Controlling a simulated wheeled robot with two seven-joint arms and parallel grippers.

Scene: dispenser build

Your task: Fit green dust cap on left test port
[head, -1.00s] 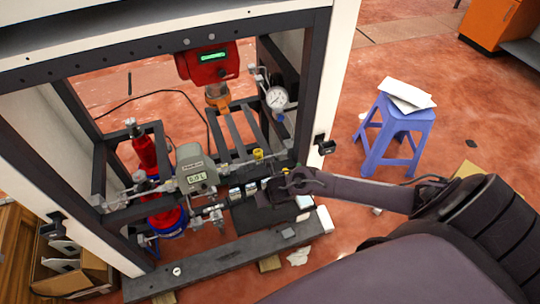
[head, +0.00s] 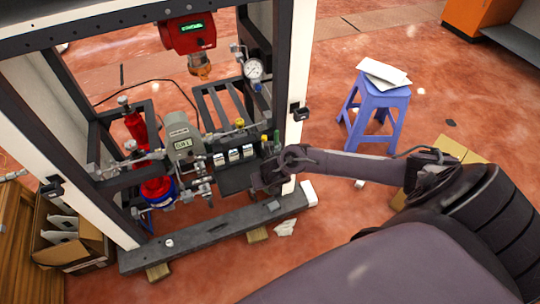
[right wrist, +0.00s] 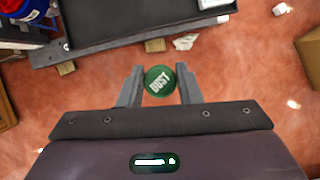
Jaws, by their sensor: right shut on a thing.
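My right gripper (right wrist: 159,84) is shut on a round green dust cap (right wrist: 159,81) lettered "DUST", lying between its two fingers in the right wrist view. In the head view this gripper (head: 262,183) is at the right end of a dark shelf (head: 232,182), and the cap cannot be made out there. A grey meter (head: 180,131) with a display stands left of the gripper, with metal fittings (head: 197,172) beneath it. I cannot tell which fitting is the left test port. My left gripper is not in view.
The dark frame's front beam (head: 215,232) runs below the shelf, and a white post (head: 293,90) rises right of it. Small white boxes (head: 234,155) line the shelf's back. A pressure gauge (head: 253,69) and red instrument (head: 190,35) are behind. A blue stool (head: 382,100) stands right.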

